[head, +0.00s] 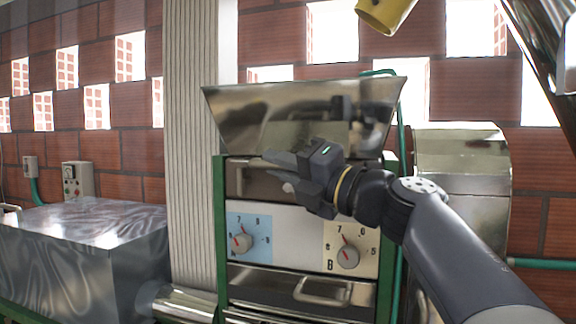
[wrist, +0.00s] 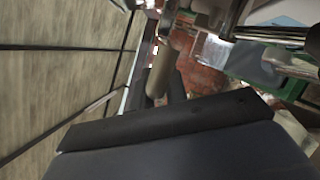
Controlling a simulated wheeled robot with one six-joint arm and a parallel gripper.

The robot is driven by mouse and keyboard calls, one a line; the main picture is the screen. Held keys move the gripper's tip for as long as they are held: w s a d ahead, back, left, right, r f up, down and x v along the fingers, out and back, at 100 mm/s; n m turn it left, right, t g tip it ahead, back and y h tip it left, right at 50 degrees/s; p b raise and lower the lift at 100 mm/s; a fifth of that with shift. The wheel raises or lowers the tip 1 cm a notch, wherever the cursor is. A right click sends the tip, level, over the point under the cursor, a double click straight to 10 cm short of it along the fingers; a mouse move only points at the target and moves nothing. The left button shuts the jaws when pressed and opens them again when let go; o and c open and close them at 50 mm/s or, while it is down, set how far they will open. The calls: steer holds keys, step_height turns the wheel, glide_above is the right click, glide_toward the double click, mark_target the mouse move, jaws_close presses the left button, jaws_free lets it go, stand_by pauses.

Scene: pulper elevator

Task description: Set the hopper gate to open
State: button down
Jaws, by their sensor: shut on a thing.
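The metal hopper (head: 300,110) tops the green-framed machine in the head view. Just under it is a metal gate panel (head: 240,180) with a bar handle (head: 245,161) near its top edge. My gripper (head: 277,172) reaches in from the right in front of this panel, its fingers pointing left at the handle. It is shut on what looks like the handle; the fingers hide the exact contact. In the wrist view a pale round bar (wrist: 160,68) shows beyond the dark gripper body. How far the gate stands open cannot be told.
A metal box (head: 90,230) stands left, a metal drum (head: 462,160) right. A yellow spout (head: 385,14) hangs above.

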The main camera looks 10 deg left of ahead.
steer(key=shift+s+a, duration=0.1)
steer(key=shift+s, duration=0.5)
steer(key=c, duration=1.4)
jaws_free()
steer(key=shift+s, duration=0.15)
steer(key=shift+c, duration=0.2)
steer(key=b+v, duration=0.3)
steer(key=v, duration=0.7)
steer(key=shift+d+b, duration=0.3)
steer(key=shift+d, duration=0.05)
steer(key=shift+s, duration=0.15)
